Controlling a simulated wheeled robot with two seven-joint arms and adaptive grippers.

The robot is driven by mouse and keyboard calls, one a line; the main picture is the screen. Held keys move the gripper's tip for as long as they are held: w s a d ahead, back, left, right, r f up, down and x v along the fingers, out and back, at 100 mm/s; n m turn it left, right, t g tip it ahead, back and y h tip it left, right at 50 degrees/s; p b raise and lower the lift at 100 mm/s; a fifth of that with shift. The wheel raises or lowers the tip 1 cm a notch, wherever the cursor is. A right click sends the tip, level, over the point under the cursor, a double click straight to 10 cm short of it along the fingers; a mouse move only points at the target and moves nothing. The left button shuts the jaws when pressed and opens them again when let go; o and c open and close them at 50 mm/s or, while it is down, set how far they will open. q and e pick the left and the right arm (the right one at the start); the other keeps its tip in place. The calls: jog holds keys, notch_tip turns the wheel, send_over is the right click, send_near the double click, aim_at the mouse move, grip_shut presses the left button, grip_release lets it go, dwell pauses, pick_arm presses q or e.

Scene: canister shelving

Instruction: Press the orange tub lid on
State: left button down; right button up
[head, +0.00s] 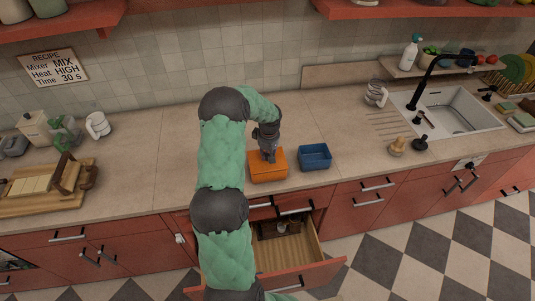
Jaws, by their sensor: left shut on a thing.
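The orange tub (268,174) stands on the countertop near its front edge, with an orange lid (258,163) over its top. From this angle I cannot tell whether the lid is fully seated. My left gripper (269,157) points down from above at the middle of the lid and is shut on it. Its fingertips and the part they hold are small and partly hidden. My right gripper is not in view.
A blue open tub (315,157) stands just right of the orange tub. Below, a drawer (284,250) is pulled open. A wooden stopper-like item (397,147) and the sink (455,112) are farther right. The counter behind the tubs is clear.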

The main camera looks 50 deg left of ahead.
pick_arm(q)
jog(key=b, duration=0.3)
jog(key=shift+f, duration=0.3)
dwell(4.2)
jog(key=shift+c, duration=2.4)
grip_release()
jog(key=shift+r, duration=0.15)
jog(key=shift+r+p, duration=1.6)
jog(key=shift+r, duration=1.8)
